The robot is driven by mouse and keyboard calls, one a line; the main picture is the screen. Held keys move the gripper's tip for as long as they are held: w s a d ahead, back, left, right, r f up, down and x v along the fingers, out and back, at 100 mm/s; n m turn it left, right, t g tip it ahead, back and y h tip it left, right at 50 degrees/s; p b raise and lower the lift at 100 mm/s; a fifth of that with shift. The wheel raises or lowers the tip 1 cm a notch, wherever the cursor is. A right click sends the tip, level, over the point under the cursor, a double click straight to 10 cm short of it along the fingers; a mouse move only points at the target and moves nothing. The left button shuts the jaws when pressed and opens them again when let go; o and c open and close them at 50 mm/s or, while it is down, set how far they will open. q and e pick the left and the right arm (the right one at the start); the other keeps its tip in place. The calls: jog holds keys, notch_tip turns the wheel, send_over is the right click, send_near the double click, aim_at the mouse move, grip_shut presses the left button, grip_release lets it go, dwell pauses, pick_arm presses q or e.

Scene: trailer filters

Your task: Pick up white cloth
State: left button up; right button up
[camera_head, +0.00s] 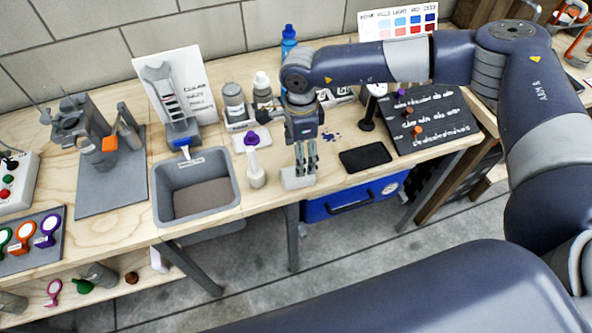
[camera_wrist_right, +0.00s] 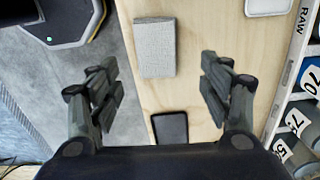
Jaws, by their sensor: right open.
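The white cloth (camera_head: 298,178) is a small, folded, pale block lying at the front edge of the wooden workbench. It also shows in the right wrist view (camera_wrist_right: 155,47), light grey and woven, at the top centre. My right gripper (camera_head: 306,160) points down just above and behind the cloth in the head view. In the wrist view my right gripper (camera_wrist_right: 160,85) is open and empty, its fingers spread wider than the cloth, which lies ahead of the fingertips. My left gripper is not in view.
A dark flat pad (camera_head: 365,158) lies right of the cloth. Bottles (camera_head: 235,105) stand behind. A blue case (camera_head: 350,200) is below the bench edge.

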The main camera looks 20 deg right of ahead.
jog(key=shift+s+f+p, duration=0.2)
jog(key=shift+f, duration=0.3)
jog(key=shift+s+f+p, duration=0.15)
jog(key=shift+f, duration=0.3)
notch_tip(320, 180, down, 4)
jog(key=shift+w+r+p, duration=0.1)
jog(key=shift+p, duration=0.7)
jog(key=shift+f, duration=0.55)
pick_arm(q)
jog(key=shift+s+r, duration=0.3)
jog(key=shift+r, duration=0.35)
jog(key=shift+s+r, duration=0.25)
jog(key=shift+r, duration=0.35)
pick_arm(e)
jog(key=c, duration=1)
